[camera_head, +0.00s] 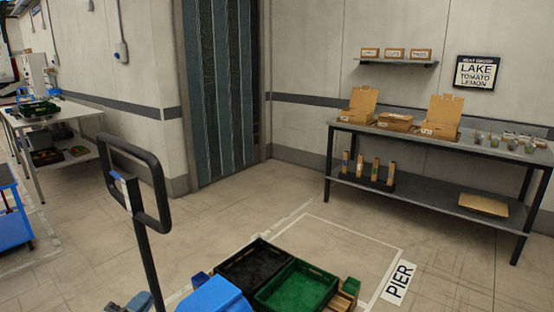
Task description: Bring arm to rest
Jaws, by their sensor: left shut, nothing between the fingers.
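At the upper left edge a dark and white part (7,65) is cut off by the frame. It is probably my left gripper, small and partly out of view, with nothing seen held in it. It appears well apart from the tables and crates. My right gripper does not show.
A black crate (222,267) and a green crate (318,291) stand low in front, near a PIER floor sign (399,282). A black handle (163,188) rises at left. A table (335,127) with cardboard boxes stands right; a white table (28,122) stands left. Mid-floor is clear.

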